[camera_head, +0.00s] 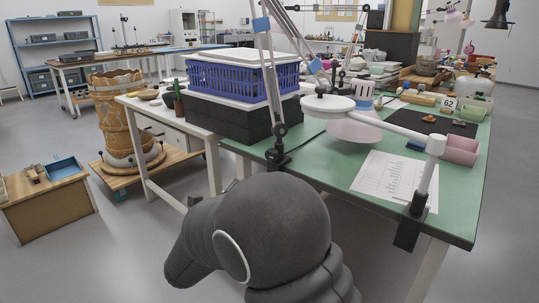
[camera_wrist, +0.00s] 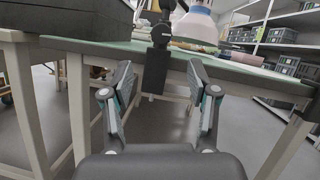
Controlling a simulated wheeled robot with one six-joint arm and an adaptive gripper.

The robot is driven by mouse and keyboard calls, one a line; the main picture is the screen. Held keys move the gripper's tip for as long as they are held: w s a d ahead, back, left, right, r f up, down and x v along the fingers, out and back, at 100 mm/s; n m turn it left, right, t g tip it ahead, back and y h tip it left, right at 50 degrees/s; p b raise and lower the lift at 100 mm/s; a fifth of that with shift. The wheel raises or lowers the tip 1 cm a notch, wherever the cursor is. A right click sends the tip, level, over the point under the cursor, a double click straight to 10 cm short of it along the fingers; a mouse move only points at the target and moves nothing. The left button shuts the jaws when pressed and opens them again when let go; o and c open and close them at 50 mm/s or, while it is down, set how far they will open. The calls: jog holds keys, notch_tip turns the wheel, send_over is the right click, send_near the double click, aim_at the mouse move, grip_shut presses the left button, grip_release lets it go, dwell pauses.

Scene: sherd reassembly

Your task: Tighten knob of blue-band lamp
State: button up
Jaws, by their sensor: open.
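The blue-band lamp (camera_head: 267,75) has a pale jointed arm with blue bands and a pinkish-white shade (camera_head: 352,126). Its black clamp (camera_head: 279,155) grips the green table's near edge. In the wrist view the clamp (camera_wrist: 160,42) stands ahead, seen between my fingers, with its lower part (camera_wrist: 153,79) hanging below the tabletop. The knob cannot be made out clearly. My gripper (camera_wrist: 159,82) is open and empty, its fingers apart and short of the clamp. My dark arm hides the gripper in the head view.
The green table (camera_head: 330,180) holds a paper sheet (camera_head: 393,183). A white-armed magnifier lamp is clamped by a black bracket (camera_head: 409,228) at the right. A blue crate (camera_head: 238,82) on black boxes stands left of the lamp. Table legs (camera_wrist: 77,105) flank the space below.

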aim_at(269, 157)
jog(key=p+x, duration=0.1)
jog(key=x, duration=1.1)
jog(key=shift+w+d+r, duration=0.1)
jog(key=shift+w+d, duration=0.15)
jog(key=shift+d, duration=0.05)
jog(key=shift+c, duration=0.3)
